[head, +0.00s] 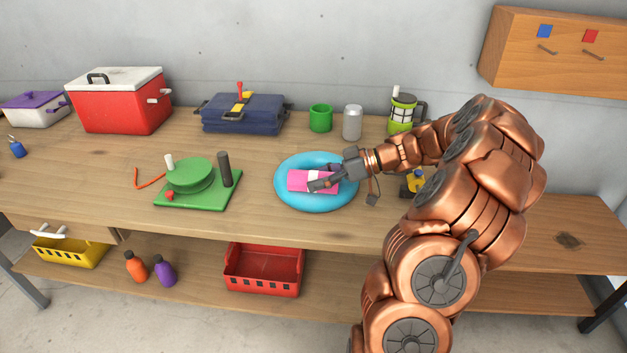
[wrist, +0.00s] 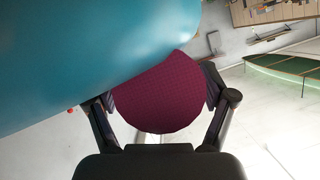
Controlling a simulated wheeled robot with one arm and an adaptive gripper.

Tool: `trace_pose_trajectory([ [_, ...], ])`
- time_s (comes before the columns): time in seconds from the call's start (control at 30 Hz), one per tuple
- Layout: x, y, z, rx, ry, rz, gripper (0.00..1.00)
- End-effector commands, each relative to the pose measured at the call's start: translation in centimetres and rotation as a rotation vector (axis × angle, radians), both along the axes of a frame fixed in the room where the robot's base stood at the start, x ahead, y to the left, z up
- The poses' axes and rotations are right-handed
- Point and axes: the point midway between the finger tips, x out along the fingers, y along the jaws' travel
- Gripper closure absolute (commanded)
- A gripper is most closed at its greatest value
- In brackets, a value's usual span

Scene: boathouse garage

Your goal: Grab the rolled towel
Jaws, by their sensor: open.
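The rolled towel (head: 302,181) is bright pink with a pale band. In the wrist view the towel's round end (wrist: 158,95) shows dark magenta between my two open fingers (wrist: 160,105), one on each side. I cannot tell whether the fingers touch the towel.
A green winch-like device (head: 190,180) stands left of the tray. A green mug (head: 320,118), a grey canister (head: 352,122) and a lantern-like jar (head: 402,112) stand behind. A navy case (head: 240,115) and a red cooler (head: 118,102) are farther left. A red crate (head: 264,272) is on the lower shelf.

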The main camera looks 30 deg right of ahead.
Motion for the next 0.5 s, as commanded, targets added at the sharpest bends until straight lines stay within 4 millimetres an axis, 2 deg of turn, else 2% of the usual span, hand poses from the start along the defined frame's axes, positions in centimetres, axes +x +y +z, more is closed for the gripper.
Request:
trace_pose_trajectory([
  [0.1, 0.39, 0.6, -0.23, 0.0, 0.0, 0.0, 0.17],
  [0.33, 0.48, 0.63, -0.34, -0.001, 0.0, -0.002, 0.17],
  [0.37, 0.47, 0.64, -0.34, -0.001, 0.0, -0.002, 0.18],
  [0.5, 0.48, 0.62, -0.34, -0.001, 0.0, -0.002, 0.33],
])
